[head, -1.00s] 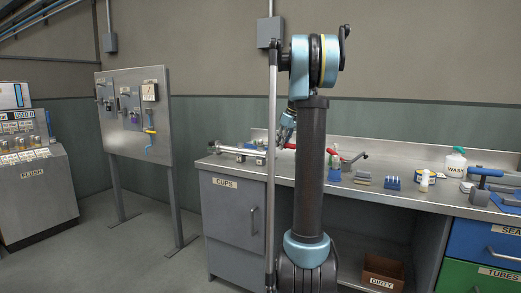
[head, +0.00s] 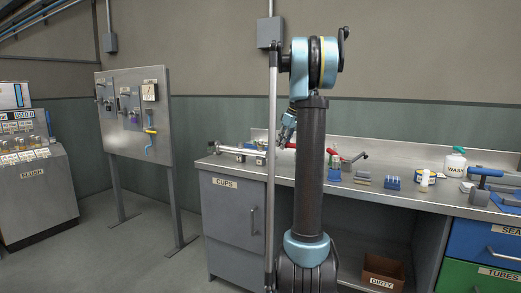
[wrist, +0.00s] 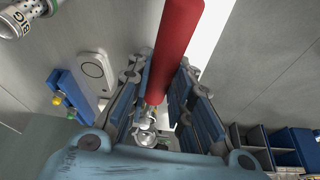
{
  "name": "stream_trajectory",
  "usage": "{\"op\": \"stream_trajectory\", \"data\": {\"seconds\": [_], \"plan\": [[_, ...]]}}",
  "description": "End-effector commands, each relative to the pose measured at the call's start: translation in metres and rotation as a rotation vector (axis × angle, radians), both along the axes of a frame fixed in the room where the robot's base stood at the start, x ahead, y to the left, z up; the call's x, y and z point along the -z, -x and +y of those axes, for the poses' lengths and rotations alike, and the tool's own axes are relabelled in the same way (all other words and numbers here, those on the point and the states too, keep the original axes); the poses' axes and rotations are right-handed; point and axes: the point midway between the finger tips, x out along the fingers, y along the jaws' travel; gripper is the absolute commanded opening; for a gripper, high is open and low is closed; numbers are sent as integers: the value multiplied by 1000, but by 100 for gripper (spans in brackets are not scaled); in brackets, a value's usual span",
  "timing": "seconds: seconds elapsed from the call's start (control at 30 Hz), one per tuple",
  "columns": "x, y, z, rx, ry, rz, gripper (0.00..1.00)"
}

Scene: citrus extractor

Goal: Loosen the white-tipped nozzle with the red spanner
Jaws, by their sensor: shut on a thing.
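The red spanner (wrist: 176,45) shows in the wrist view as a thick red handle running between the fingers of my gripper (wrist: 165,105). The fingers are closed on it. In the head view my gripper (head: 284,139) is low over the left part of the bench, and a bit of red shows beside it. A metal tube assembly (head: 236,151) lies on the bench just left of my gripper. I cannot make out the white-tipped nozzle for certain. Shiny metal parts (wrist: 146,138) show beyond the fingertips, partly hidden by them, and I cannot tell whether the spanner touches them.
The steel bench (head: 400,195) runs to the right, with blue blocks (head: 393,183), a WASH bottle (head: 455,161) and a blue clamp-like tool (head: 486,183). A panel (head: 135,120) stands at the left. My arm hides part of the bench.

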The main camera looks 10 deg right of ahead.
Motion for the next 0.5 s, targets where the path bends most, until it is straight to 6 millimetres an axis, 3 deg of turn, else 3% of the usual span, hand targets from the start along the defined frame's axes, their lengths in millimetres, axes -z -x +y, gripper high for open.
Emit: {"op": "stream_trajectory", "data": {"seconds": [0.5], "plan": [[0,-8,-5,-63,-2,-3,0]]}}
